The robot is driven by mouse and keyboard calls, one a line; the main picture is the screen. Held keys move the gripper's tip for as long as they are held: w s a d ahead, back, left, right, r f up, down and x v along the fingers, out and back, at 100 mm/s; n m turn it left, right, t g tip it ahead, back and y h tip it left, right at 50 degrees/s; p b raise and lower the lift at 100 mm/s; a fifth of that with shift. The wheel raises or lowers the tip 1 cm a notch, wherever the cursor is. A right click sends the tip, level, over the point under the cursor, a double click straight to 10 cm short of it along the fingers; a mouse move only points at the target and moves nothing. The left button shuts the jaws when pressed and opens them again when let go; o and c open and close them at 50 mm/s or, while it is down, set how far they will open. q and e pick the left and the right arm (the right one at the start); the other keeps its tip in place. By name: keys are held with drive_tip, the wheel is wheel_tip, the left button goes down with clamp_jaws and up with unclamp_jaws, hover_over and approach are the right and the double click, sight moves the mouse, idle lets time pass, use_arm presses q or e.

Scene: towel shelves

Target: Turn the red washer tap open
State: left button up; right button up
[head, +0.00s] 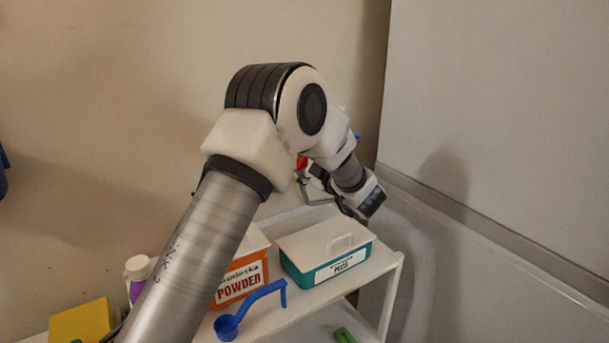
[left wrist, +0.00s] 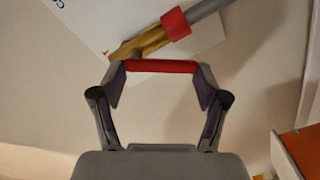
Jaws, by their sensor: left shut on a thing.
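The red tap handle (left wrist: 160,66) is a bar lying level across the left wrist view. It joins a brass tap body (left wrist: 148,42) with a red collar (left wrist: 176,23) and a grey pipe (left wrist: 207,7). My left gripper (left wrist: 160,82) is shut on the handle, with one finger at each end of the bar. In the head view a small red part of the tap (head: 301,162) shows by the wall. My left gripper (head: 314,178) is there, partly hidden behind my own arm. My right gripper is in neither view.
Below the arm a white shelf (head: 308,312) holds a teal box with a white lid (head: 326,268), an orange powder box (head: 240,280), a blue scoop (head: 228,327) and a purple-and-white bottle (head: 137,268). A yellow box (head: 80,322) stands at lower left. A grey panel (head: 500,110) rises at right.

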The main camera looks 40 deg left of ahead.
use_arm(q)
drive_tip(key=n+b, duration=0.2)
drive_tip(key=b, duration=0.1)
drive_tip(key=w+n+b, duration=0.1)
drive_tip(key=n+b, duration=0.1)
drive_tip(key=b, duration=0.1)
drive_tip(key=n+b, duration=0.3)
drive_tip(key=shift+w+d+f+b, duration=0.1)
drive_tip(key=shift+w+f+b, duration=0.2)
drive_tip(key=shift+f+b, duration=0.1)
drive_tip(key=o, duration=0.9)
drive_tip(key=shift+o, duration=1.2)
drive_tip(key=shift+w+f, duration=0.1)
